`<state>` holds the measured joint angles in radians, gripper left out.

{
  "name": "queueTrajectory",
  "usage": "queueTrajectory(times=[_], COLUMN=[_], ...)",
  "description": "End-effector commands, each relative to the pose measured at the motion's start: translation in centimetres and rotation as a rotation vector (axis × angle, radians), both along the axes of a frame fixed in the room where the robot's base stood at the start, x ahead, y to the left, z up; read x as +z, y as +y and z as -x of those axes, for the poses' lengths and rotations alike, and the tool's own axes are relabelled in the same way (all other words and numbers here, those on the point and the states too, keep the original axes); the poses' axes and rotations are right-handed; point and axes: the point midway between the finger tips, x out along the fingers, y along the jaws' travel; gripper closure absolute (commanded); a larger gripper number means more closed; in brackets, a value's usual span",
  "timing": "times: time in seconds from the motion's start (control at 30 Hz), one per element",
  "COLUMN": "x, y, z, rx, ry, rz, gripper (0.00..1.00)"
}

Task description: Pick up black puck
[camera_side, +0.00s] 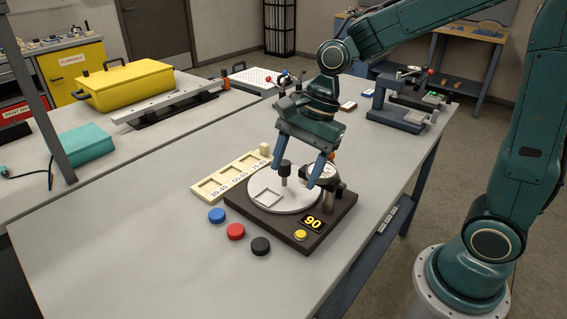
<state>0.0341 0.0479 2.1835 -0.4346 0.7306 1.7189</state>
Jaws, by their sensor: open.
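The black puck (261,246) lies flat on the grey table, in front of the left front edge of a dark tester base. A red puck (235,231) and a blue puck (217,215) lie in a row with it, toward the upper left. My gripper (298,178) points down over the tester's round white plate, above and to the right of the pucks. Its two blue fingers are apart, with a dark post of the tester showing near the left finger. I cannot tell whether they touch it. The pucks are clear of my gripper.
The dark tester base (270,226) has a white disc (283,205), a yellow button (300,235) and a display reading 90 (313,222). The table left of the pucks is clear.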

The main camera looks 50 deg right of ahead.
Motion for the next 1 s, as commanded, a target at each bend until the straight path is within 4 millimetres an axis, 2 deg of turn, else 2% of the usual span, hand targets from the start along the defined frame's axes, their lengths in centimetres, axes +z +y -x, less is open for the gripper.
queueTrajectory(times=[0.13, 0.33, 0.67, 0.87, 1.0], x=[-1.7, -2.8, -3.2, -4.8, -6.7], y=[0.8, 1.4, 1.6, 2.3, 3.1], z=[-1.3, -2.2, -2.3, -2.4, -2.4], rx=[-0.139, -0.248, -0.268, -0.265, -0.264], ry=[0.093, 0.164, 0.177, 0.179, 0.18], rz=[-0.056, -0.095, -0.102, -0.101, -0.101], gripper=[0.39, 0.39, 0.39, 0.39, 0.39])
